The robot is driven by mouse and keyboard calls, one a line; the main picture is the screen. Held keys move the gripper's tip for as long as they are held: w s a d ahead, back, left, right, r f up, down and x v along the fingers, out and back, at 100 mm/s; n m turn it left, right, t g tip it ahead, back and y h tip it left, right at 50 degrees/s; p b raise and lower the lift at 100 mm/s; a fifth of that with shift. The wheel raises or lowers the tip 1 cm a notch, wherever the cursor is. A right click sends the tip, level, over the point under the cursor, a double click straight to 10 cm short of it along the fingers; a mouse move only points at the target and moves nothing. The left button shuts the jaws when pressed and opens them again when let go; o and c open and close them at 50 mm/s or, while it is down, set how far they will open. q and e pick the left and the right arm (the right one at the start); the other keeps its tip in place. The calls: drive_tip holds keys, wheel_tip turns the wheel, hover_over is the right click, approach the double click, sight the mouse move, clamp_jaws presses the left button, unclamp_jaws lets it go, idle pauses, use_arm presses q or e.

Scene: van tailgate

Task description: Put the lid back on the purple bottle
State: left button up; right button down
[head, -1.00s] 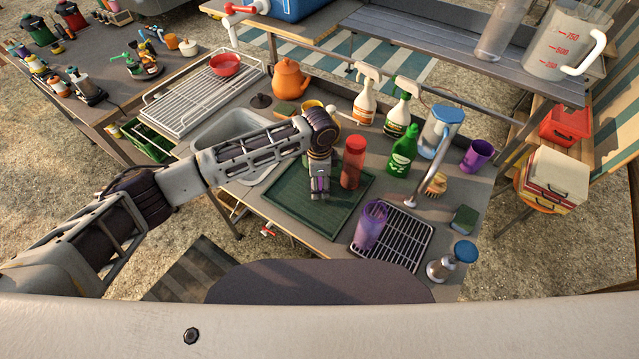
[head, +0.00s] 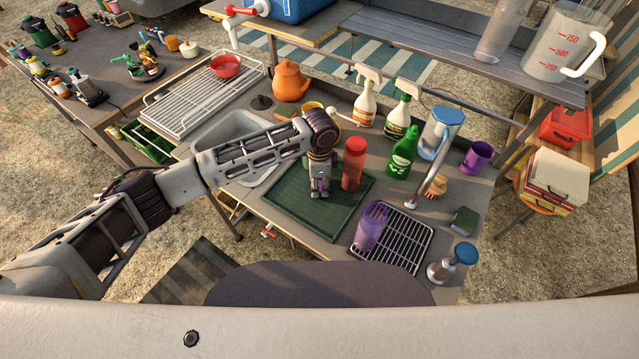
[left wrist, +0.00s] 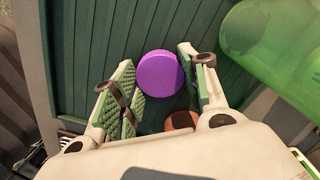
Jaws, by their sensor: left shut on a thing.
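My left gripper (head: 320,194) is low over the green ribbed tray (head: 285,203). It is shut on the purple lid (left wrist: 160,77), a round disc between the fingertips in the left wrist view. In the head view the fingers mostly hide the lid. The purple bottle (head: 370,228) is see-through and stands on the black wire rack (head: 408,245), to the right of and nearer than my left gripper. My right gripper is not in view.
A red bottle (head: 353,165) stands just right of my left gripper. A sink (head: 235,128) is at the left. The tray's front is clear.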

sight(320, 185)
use_arm(q)
wheel_tip(320, 185, up, 10)
drive_tip(key=shift+b, duration=0.3)
idle(0.3)
idle(0.4)
